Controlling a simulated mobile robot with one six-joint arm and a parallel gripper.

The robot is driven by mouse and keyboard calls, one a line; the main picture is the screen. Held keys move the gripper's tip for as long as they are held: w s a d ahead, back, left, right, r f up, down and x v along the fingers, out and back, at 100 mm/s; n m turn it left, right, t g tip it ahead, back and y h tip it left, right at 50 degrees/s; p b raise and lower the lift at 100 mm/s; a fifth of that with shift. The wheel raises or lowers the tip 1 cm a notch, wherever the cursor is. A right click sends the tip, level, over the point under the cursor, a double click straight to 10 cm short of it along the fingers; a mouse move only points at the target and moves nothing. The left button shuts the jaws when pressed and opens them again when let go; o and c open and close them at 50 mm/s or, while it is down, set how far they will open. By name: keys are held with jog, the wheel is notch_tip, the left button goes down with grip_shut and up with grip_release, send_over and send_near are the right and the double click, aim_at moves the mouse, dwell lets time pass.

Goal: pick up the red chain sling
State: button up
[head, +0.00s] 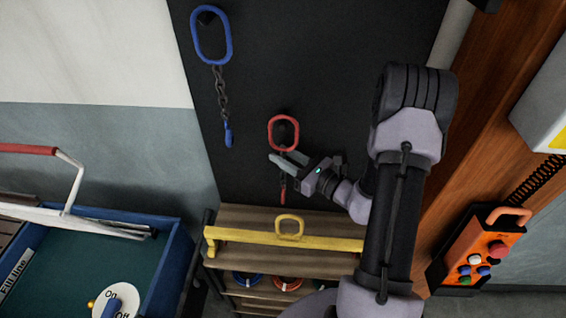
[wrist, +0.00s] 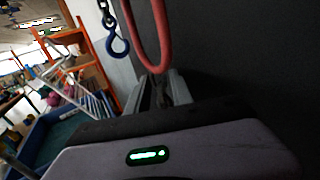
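The red chain sling hangs on the dark panel in the head view, its red ring (head: 271,133) on a peg and its red lower end (head: 283,190) below my gripper. In the wrist view the ring (wrist: 163,50) hangs just in front of the fingers. My gripper (head: 279,157) is at the chain just under the ring. Its two fingers look apart, with a gap between them. The fingers also show in the wrist view (wrist: 160,88), with dark chain between them. Most of the chain is hidden by the fingers, and contact cannot be told.
A blue chain sling (head: 227,45) hangs up and left; its blue hook (wrist: 117,46) shows in the wrist view. Below is a wooden rack with a yellow lifting beam (head: 250,236). A blue-edged tank (head: 170,260) stands left. An orange control box (head: 470,262) hangs right.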

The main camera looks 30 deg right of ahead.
grip_shut()
dwell(1.4)
